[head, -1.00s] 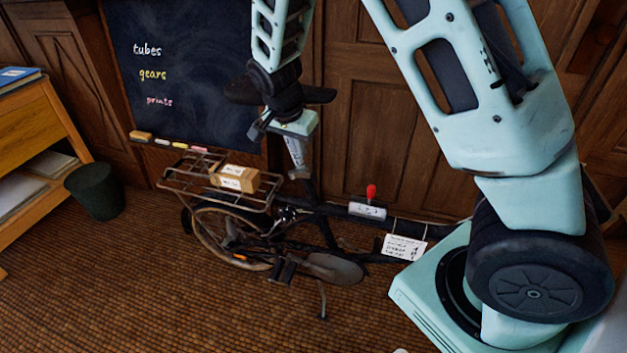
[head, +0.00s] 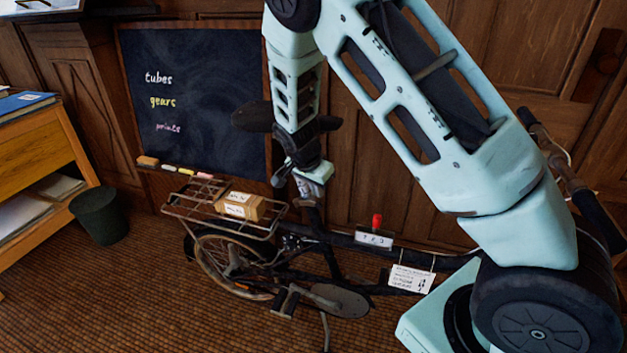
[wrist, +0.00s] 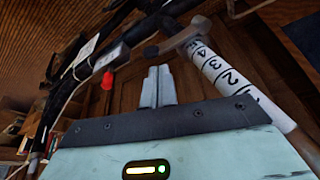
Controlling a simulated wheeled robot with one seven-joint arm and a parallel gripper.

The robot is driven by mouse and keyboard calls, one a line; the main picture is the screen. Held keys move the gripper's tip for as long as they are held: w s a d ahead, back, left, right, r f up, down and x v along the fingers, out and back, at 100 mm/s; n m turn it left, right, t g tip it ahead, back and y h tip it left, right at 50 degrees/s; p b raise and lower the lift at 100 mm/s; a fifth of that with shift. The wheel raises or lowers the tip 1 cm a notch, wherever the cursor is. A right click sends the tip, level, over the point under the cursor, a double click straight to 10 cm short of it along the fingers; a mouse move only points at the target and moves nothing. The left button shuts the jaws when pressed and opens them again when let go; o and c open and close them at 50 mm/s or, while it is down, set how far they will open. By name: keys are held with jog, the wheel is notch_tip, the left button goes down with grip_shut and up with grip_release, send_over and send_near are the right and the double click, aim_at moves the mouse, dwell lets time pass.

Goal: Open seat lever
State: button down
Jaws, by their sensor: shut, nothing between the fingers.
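The seat lever (wrist: 176,42) shows in the wrist view as a grey-brown arm with a rounded end, lying across the clamp at the end of the seat post. The seat post (wrist: 222,72) is pale with a printed number scale. My gripper (wrist: 155,72) is shut and empty, its fingertips close to the lever's rounded end in the picture; I cannot tell if they touch. In the head view my gripper (head: 312,176) is at the seat post below the dark saddle (head: 252,117), and the lever cannot be made out there.
The bicycle frame has a labelled box (head: 374,239) with a red knob (head: 377,220) and a hanging white tag (head: 411,279). A parcel (head: 240,205) sits on the rear rack (head: 190,215). A blackboard (head: 200,70) and wood panelling stand close behind. A bin (head: 98,215) is at left.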

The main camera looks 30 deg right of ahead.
aim_at(308, 204)
jog(key=shift+x, duration=1.5)
jog(key=shift+a, duration=0.15)
jog(key=shift+s+a+m, duration=0.1)
jog(key=shift+a+m, duration=0.05)
jog(key=shift+m, duration=0.15)
